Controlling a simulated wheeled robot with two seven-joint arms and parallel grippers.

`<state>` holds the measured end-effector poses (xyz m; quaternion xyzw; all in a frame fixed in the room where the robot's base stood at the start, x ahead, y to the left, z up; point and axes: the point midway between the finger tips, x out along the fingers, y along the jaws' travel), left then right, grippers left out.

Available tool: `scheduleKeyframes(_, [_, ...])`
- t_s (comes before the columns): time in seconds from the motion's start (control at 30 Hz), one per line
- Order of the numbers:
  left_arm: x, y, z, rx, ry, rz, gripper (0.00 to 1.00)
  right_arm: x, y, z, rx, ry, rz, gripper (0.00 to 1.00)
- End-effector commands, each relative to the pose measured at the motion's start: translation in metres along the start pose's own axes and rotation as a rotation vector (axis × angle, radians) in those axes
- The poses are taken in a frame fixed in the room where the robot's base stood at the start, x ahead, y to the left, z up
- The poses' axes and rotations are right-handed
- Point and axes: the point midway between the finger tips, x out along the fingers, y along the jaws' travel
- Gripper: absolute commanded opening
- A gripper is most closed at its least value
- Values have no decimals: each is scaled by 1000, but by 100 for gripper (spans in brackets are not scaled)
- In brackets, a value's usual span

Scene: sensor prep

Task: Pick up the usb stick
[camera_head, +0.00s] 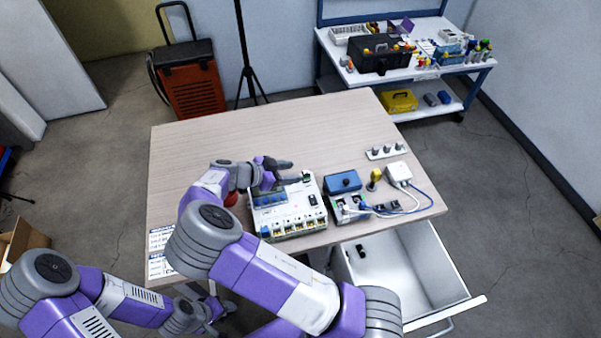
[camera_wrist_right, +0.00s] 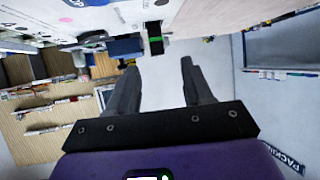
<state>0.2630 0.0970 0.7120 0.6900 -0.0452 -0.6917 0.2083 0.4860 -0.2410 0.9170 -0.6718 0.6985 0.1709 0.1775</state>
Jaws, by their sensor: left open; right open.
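The usb stick looks to be the small black piece with a green band (camera_wrist_right: 155,38), which sticks out from the white box in the right wrist view. It also shows as a small dark green piece (camera_head: 306,176) at the back right of the white box (camera_head: 288,212) on the table. My right gripper (camera_head: 292,172) is open above the back of this box, its fingertips close to the stick. In the right wrist view the stick lies ahead of the open fingers (camera_wrist_right: 155,80), with nothing between them. My left gripper (camera_head: 218,312) is open and low at the table's front left.
A blue box (camera_head: 344,182), a yellow-topped piece (camera_head: 375,176) and a white adapter (camera_head: 398,172) with cables stand right of the white box. An open drawer (camera_head: 420,265) juts out below the front edge. The table's (camera_head: 260,128) back half is clear.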

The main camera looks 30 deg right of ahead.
Motion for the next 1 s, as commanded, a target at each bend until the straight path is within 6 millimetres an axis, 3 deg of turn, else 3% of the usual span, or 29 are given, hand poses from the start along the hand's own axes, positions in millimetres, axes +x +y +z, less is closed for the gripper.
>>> scheduleKeyframes(0.43, [4,-2,0,0,-1,0,49,60,-1,2,-1,-1,5,51])
scheduleKeyframes(0.77, [4,-2,0,0,-1,0,49,68,-2,2,-2,-1,2,51])
scheduleKeyframes(1.0, [4,-2,0,0,-1,0,49,68,-2,2,-2,-1,2,15])
